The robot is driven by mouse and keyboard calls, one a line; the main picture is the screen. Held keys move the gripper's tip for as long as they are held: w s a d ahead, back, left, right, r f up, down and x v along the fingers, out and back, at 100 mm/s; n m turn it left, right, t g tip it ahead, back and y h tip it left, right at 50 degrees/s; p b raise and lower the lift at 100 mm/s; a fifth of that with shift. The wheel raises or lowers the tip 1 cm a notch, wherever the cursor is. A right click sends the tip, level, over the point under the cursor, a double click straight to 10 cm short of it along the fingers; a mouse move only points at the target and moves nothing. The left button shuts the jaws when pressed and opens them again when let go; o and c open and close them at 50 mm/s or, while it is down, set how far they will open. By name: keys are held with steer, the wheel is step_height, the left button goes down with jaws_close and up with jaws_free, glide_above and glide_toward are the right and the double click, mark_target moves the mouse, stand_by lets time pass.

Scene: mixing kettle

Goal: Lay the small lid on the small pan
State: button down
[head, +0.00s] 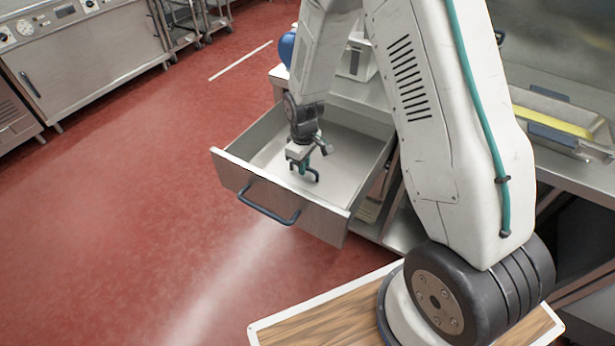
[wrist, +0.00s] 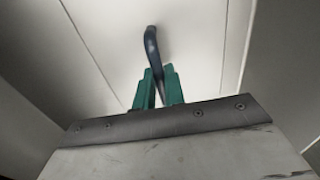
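My gripper (head: 303,163) is inside the open drawer (head: 263,158), low over its pale floor. The teal fingers close around a dark blue curved bar (wrist: 152,42), which fills the narrow gap between the fingertips (wrist: 159,82) in the wrist view. In the head view the bar's bent end shows just below and right of the fingers. What the bar belongs to, and whether it touches the drawer floor, I cannot tell. I can make out neither the small lid nor the small pan in either view.
The drawer's front panel, with a dark bar handle (head: 268,205), juts over the red floor (head: 130,200). A steel counter (head: 575,175) stands at right, holding a tray with a yellow strip (head: 552,118). A blue object (head: 287,48) stands behind the drawer. The floor at left is clear.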

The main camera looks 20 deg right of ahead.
steer(key=shift+r, duration=2.5)
